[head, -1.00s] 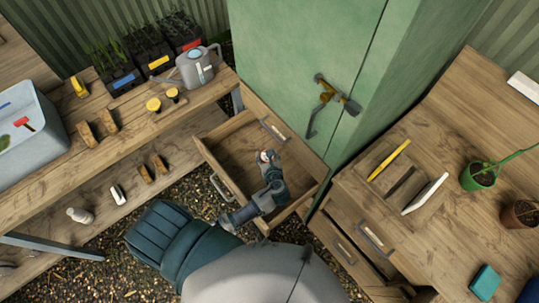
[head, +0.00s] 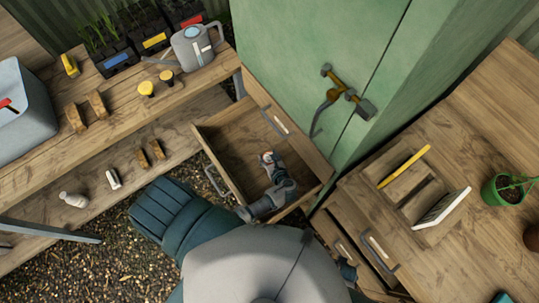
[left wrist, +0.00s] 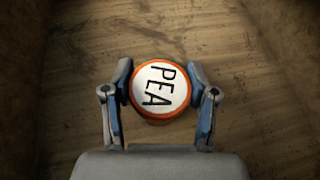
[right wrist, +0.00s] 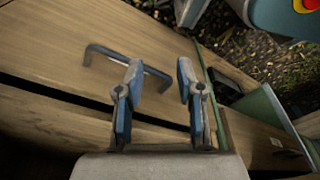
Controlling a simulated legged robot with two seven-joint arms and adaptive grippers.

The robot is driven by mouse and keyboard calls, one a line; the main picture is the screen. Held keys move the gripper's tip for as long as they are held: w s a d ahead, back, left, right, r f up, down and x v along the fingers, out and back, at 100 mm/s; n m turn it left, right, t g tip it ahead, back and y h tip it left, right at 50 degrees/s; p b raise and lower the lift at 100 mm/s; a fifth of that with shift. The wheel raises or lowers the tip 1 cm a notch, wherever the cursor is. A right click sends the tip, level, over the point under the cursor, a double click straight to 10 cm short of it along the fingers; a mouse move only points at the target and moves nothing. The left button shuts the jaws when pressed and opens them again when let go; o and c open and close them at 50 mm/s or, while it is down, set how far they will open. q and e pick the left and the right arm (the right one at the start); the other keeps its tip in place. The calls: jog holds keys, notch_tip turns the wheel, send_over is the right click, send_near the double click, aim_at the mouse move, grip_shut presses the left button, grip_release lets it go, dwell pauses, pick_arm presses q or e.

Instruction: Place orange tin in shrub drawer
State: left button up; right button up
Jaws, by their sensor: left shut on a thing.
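The orange tin (left wrist: 160,112), with a white lid lettered PEA, is between the two fingers of my left gripper (left wrist: 160,90), which is shut on it. In the head view my left gripper (head: 268,162) reaches down into the open wooden drawer (head: 228,147); the tin is barely visible there. The left wrist view shows bare wooden drawer floor (left wrist: 170,35) below and around the tin. I cannot tell whether the tin touches the floor. No shrub label is readable. My right gripper (right wrist: 158,72) is open and empty, near a dark drawer handle (right wrist: 125,66).
A green cabinet (head: 300,60) stands behind the drawer. The left bench (head: 120,115) carries a watering can (head: 193,48) and seedling trays (head: 115,62).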

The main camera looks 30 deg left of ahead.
pick_arm(q)
jog(key=shift+a+f, duration=0.2)
jog(key=shift+f, duration=0.15)
jog(key=shift+a, duration=0.3)
jog(key=o, duration=1.3)
jog(key=shift+d+r, duration=0.1)
jog(key=shift+d, duration=0.35)
jog(key=shift+s+d+r, duration=0.3)
jog(key=shift+d, duration=0.15)
jog(key=p+v, duration=0.2)
jog(key=v, duration=0.8)
jog(key=shift+s+d+r, duration=0.15)
jog(key=shift+s+d, duration=0.1)
pick_arm(e)
jog(key=s+f, duration=0.1)
jog(key=f, duration=0.1)
jog(key=s+f, duration=0.1)
jog(key=s, duration=0.1)
jog(key=shift+d+f, duration=0.15)
jog(key=shift+f, duration=0.2)
pick_arm(q)
jog(key=shift+a, duration=0.25)
pick_arm(e)
jog(key=shift+s+a+r, duration=0.1)
jog(key=shift+a, duration=0.15)
